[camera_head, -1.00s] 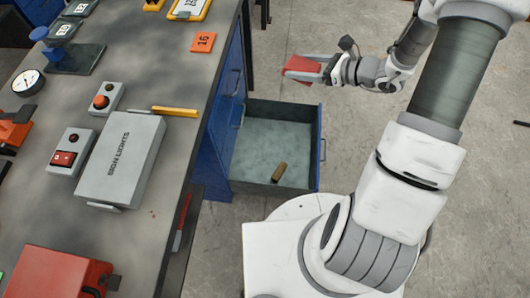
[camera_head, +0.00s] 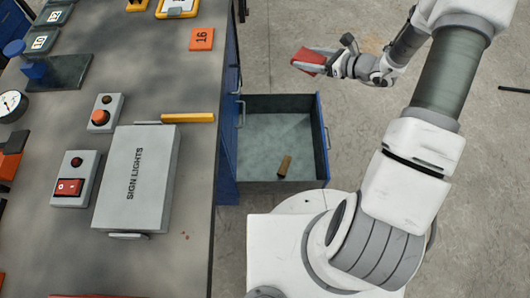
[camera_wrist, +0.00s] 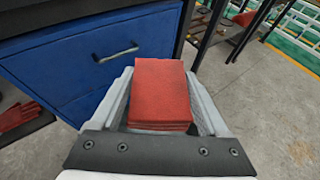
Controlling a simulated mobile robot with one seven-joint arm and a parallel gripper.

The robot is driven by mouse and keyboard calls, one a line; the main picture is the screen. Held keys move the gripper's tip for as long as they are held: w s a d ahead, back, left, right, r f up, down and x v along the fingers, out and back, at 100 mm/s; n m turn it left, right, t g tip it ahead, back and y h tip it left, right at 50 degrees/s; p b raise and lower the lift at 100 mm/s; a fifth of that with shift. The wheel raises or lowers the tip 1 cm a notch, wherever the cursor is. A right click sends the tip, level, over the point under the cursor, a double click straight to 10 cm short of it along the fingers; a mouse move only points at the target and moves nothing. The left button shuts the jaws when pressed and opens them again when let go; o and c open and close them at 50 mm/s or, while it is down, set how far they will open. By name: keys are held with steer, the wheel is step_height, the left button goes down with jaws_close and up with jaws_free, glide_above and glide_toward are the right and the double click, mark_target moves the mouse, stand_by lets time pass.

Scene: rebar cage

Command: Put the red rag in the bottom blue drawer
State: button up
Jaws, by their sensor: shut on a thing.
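The red rag (camera_head: 309,61), a folded flat stack, is held in my gripper (camera_head: 312,63), which is shut on it. In the wrist view the rag (camera_wrist: 160,92) sits between the two grey fingers. The bottom blue drawer (camera_head: 322,140) is pulled open beside the workbench and has a grey floor. A small brown block (camera_head: 285,166) lies inside it. My gripper is above and beyond the drawer's far side in the head view, apart from it. The wrist view shows a closed blue drawer front (camera_wrist: 95,60) with a metal handle.
The workbench (camera_head: 190,250) on the left carries a grey "SIGN LIGHTS" box (camera_head: 137,180), switch boxes, a yellow bar (camera_head: 188,118) and an orange "16" tag (camera_head: 201,40). A red glove-like item (camera_wrist: 17,115) lies at left in the wrist view.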

steer(key=w+a+f+m+t+h+b, duration=0.1)
steer(key=w+f+b, duration=0.4)
steer(key=f, duration=0.9)
steer(key=w+a+f+m+t+h+b, duration=0.1)
steer(key=w+f+m+b, duration=0.15)
steer(key=w+f, duration=0.8)
steer(key=shift+s+a+f+m+t+h+b, duration=0.15)
steer(key=shift+s+f+m+t+h+b, duration=0.35)
steer(key=shift+f+b, duration=3.35)
steer(key=shift+s+a+f+m+t+h+b, duration=0.25)
steer(key=shift+s+f+h, duration=0.4)
steer(key=shift+f, duration=6.7)
steer(key=shift+s+f+m+t+h+b, duration=0.4)
steer(key=shift+f+b, duration=1.7)
steer(key=shift+f, duration=3.5)
steer(key=shift+s+r, duration=0.1)
steer(key=shift+s, duration=0.05)
steer(key=o, duration=1.2)
steer(key=shift+o, duration=0.2)
